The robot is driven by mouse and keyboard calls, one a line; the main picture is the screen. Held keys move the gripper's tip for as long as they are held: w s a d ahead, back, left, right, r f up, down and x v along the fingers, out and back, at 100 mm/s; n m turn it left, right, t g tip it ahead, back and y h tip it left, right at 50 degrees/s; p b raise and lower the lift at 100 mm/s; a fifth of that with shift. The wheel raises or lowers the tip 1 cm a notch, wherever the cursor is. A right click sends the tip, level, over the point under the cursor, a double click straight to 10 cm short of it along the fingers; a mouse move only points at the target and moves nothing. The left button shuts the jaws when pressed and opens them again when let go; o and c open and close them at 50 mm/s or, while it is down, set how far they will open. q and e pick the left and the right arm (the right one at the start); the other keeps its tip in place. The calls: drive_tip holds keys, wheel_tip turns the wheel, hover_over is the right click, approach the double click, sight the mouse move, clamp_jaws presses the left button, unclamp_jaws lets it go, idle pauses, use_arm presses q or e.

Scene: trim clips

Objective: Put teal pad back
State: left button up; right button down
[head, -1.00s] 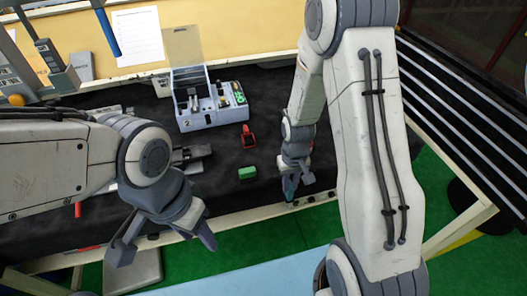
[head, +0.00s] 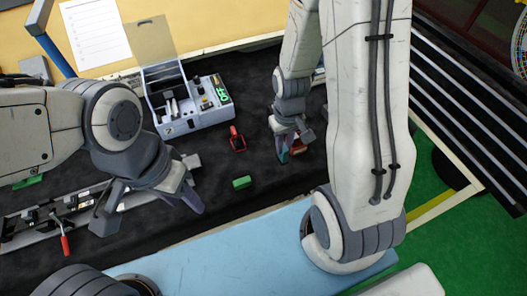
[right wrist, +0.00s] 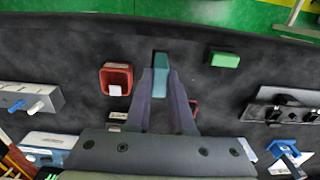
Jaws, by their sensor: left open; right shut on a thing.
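The teal pad (head: 283,155) is pinched in my right gripper (head: 291,152), low over the dark mat. In the right wrist view the teal pad (right wrist: 161,68) shows between the two fingertips (right wrist: 160,92) and sticks out past them. I cannot tell whether it touches the mat. My left gripper (head: 150,208) is open and empty at the left, above the front part of the table. Which spot the pad belongs in is not clear from these views.
A green block (head: 242,182) and a red piece (head: 237,139) lie left of my right gripper. A reddish-brown holder (right wrist: 117,77) sits close beside it. A grey-white case (head: 187,117) with an open lid stands behind. A red-handled clamp (head: 66,243) lies at the left.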

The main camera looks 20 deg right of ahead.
drive_tip(key=w+a+f+p, duration=0.1)
drive_tip(key=f, duration=0.1)
drive_tip(key=w+a+f, duration=0.1)
drive_tip(key=a+f, duration=0.1)
drive_tip(key=w+a+f+p, duration=0.1)
drive_tip(key=f, duration=0.2)
drive_tip(key=shift+w+a+p, duration=0.15)
drive_tip(key=shift+w+p, duration=0.2)
drive_tip(key=shift+f, duration=0.25)
drive_tip(key=shift+f, duration=0.15)
drive_tip(key=c, duration=0.8)
unclamp_jaws()
